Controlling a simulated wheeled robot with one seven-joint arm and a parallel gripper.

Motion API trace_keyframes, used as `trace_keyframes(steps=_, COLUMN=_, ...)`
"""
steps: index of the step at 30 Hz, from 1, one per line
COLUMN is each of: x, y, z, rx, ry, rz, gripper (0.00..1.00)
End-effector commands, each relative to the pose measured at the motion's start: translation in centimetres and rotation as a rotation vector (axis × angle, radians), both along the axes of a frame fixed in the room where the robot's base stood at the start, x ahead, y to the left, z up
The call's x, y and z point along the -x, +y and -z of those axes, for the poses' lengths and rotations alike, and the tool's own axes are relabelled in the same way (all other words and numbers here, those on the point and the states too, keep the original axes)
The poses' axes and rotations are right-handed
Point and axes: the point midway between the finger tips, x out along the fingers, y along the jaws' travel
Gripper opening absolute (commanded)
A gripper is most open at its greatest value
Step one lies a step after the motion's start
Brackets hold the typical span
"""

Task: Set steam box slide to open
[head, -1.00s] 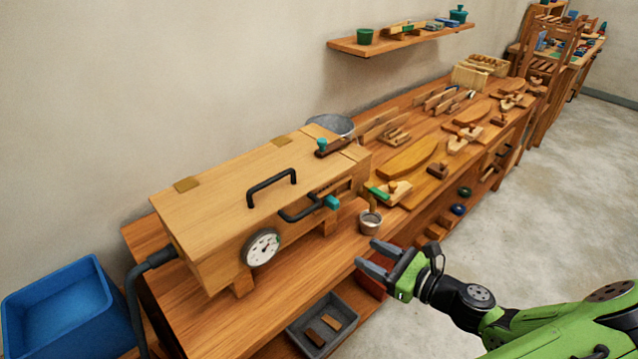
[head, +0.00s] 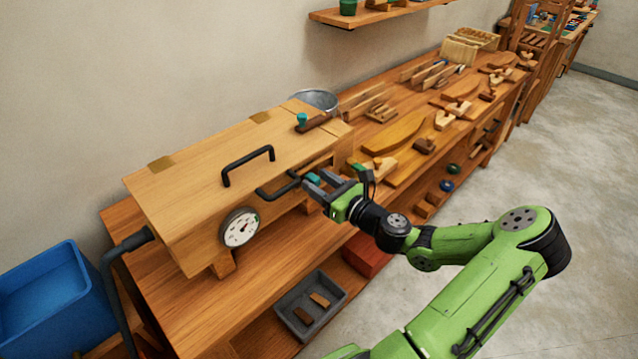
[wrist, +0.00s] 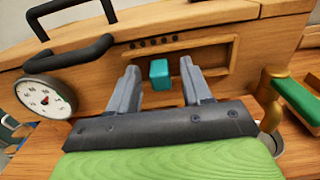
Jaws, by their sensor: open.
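The wooden steam box (head: 215,165) stands on the bench, with black handles and a round dial gauge (head: 240,228) on its front. In the head view the teal slide (head: 313,178) is partly covered by my gripper (head: 318,187). In the wrist view my gripper (wrist: 160,88) is open, with its grey fingers pointing at the box front, one on each side of the teal block. I cannot tell whether either finger touches it.
A black handle (wrist: 70,57) juts from the box front, left of my fingers. A blue bin (head: 55,300) is at the left, and a grey tray (head: 310,303) sits below the bench top.

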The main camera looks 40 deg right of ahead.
Motion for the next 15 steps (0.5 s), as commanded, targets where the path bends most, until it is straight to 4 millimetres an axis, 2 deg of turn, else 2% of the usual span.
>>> trace_keyframes(steps=8, x=-0.44, y=0.02, z=0.02, rx=0.0, ry=0.001, rz=0.0, gripper=0.49)
trace_keyframes(steps=11, x=-0.42, y=0.02, z=0.02, rx=0.0, ry=0.001, rz=0.0, gripper=0.37)
trace_keyframes(steps=15, x=-0.41, y=0.02, z=0.02, rx=0.0, ry=0.001, rz=0.0, gripper=0.15)
